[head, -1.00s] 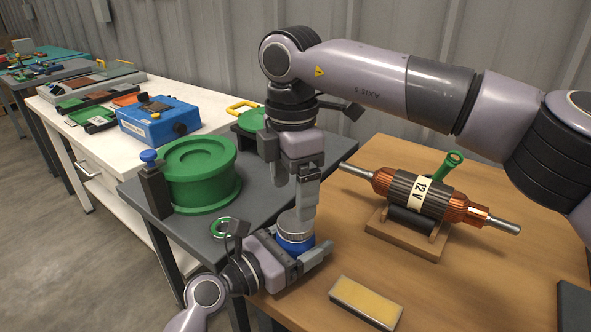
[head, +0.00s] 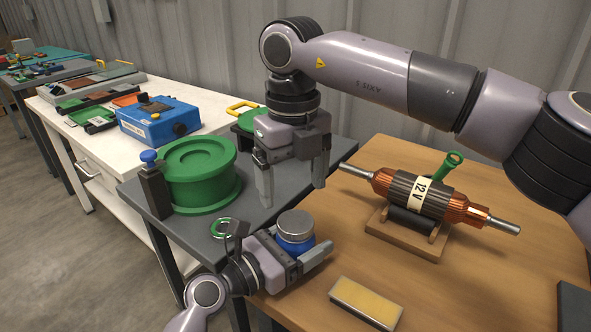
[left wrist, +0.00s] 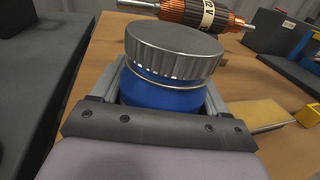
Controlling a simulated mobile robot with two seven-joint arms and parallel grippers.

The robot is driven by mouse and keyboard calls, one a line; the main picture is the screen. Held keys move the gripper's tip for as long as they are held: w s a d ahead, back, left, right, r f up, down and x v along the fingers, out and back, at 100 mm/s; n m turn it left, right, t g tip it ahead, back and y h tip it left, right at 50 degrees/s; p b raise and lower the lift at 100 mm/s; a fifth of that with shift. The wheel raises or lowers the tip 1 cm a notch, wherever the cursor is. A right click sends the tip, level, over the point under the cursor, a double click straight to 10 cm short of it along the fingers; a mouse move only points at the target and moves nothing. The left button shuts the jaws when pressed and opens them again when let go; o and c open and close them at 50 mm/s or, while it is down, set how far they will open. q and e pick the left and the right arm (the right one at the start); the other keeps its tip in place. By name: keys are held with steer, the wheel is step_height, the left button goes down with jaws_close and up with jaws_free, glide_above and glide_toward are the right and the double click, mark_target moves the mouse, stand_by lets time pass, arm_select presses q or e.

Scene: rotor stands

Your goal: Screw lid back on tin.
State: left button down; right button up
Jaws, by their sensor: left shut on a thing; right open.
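The blue tin (head: 298,247) is held at the left edge of the wooden table. The silver ribbed lid (head: 295,224) sits on top of it. In the left wrist view the lid (left wrist: 173,48) looks slightly tilted on the blue tin (left wrist: 160,94), with a bright rim line below it. My left gripper (head: 312,253) is shut on the tin, one finger on each side. My right gripper (head: 293,190) is open and empty above the lid, pointing down, with its fingers apart and clear of it.
A copper rotor (head: 425,195) marked 12V rests on a wooden stand (head: 405,238) to the right. A box with a yellow top (head: 366,302) lies at the table's front. A green spool (head: 200,175) stands on the grey table (head: 262,199) to the left.

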mark_target(295, 221)
steer(key=n, duration=0.3)
steer(key=shift+r, duration=0.1)
steer(key=n, duration=0.5)
steer(key=shift+r, duration=0.15)
steer(key=n, duration=0.6)
steer(key=shift+r+n, duration=0.2)
steer(key=shift+n, duration=0.1)
steer(key=n, duration=0.6)
steer(key=shift+d+r, duration=0.1)
steer(key=shift+r, duration=0.05)
steer(key=n, duration=0.6)
steer(key=shift+r, duration=0.2)
steer(key=shift+n, duration=0.3)
steer(key=shift+f, duration=4)
steer(key=shift+c, duration=0.3)
